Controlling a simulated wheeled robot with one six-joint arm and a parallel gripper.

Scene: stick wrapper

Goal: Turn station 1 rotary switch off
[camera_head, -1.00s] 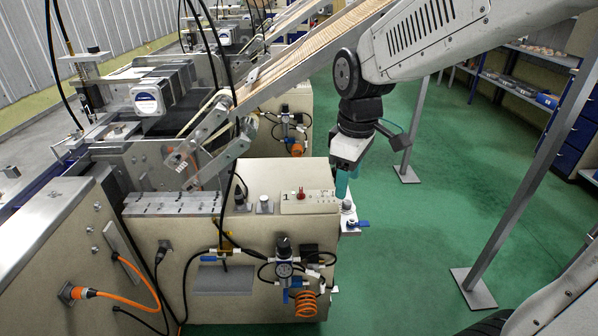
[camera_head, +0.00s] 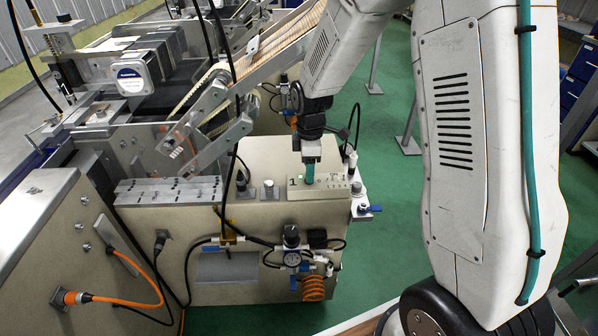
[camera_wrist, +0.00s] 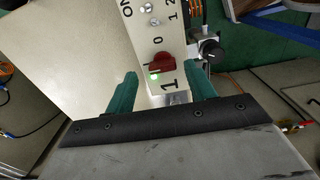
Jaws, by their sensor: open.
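The station 1 control panel (camera_head: 335,190) is a pale plate on top of the cream machine cabinet, marked with a large "1". In the wrist view the red rotary switch (camera_wrist: 163,62) shows on the panel (camera_wrist: 150,35), with a lit green spot beside it. "0", "1", "2" and "ON" markings are printed there. My gripper (camera_head: 309,181) points down over the panel, its teal fingers hiding the red switch in the head view. In the wrist view my gripper (camera_wrist: 163,72) is open, one finger on each side of the switch, with gaps visible. I cannot tell its height above the panel.
Two knobs (camera_head: 268,189) stand left of the panel. A slanted conveyor (camera_head: 275,50) rises behind. A pressure regulator (camera_head: 291,250) and hoses are on the cabinet front.

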